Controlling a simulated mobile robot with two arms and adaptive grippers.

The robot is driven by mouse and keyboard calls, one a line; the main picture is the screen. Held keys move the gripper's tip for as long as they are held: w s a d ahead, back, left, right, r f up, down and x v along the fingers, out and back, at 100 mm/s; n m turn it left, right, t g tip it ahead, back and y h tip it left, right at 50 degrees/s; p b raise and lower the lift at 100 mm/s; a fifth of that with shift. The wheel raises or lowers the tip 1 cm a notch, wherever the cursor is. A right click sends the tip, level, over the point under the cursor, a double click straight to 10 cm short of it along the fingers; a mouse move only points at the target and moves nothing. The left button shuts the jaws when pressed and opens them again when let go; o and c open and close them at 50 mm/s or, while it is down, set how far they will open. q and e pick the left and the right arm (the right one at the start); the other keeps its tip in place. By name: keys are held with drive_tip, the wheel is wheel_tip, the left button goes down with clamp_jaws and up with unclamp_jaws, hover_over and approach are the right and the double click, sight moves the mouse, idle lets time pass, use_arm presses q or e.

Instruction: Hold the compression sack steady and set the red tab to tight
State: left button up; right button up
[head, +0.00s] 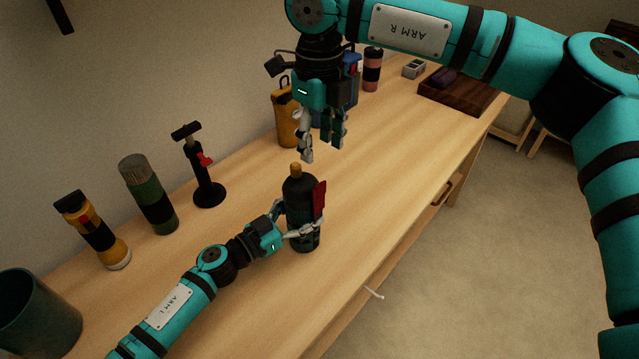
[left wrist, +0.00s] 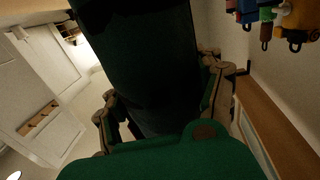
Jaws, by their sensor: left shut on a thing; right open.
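The compression sack (head: 299,204) is a dark, upright bottle-shaped cylinder with a tan knob on top, on the near part of the wooden table. A red tab (head: 319,198) sticks up along its right side. My left gripper (head: 301,228) is shut around the sack's middle. In the left wrist view the dark sack (left wrist: 150,60) fills the space between the fingers, and no red tab can be made out there. My right gripper (head: 322,152) is open and empty, pointing down above and slightly behind the sack, apart from it.
Along the wall side stand a black stand with a red piece (head: 207,178), a green cylinder (head: 149,200), a yellow-black flashlight (head: 95,232) and a dark cup (head: 38,315). Behind are a yellow pouch (head: 286,120), a pink bottle (head: 372,72) and a dark tray (head: 470,98). Table right of the sack is clear.

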sight(320, 184)
wheel_tip(320, 184, down, 11)
drive_tip(key=shift+r, duration=0.1)
drive_tip(key=shift+c, duration=0.4)
clamp_jaws()
